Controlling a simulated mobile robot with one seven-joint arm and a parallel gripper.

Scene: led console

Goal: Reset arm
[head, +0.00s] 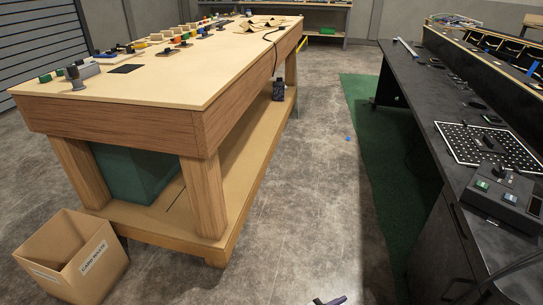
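No held object can be made out. A dark console box (505,195) with green and pale buttons sits on the black bench at the right, away from that piece.
A wooden workbench (190,75) with tools along its far side stands at the left. A cardboard box (75,262) is on the floor by its near leg. The black bench (415,85) at the right carries a perforated plate (480,150).

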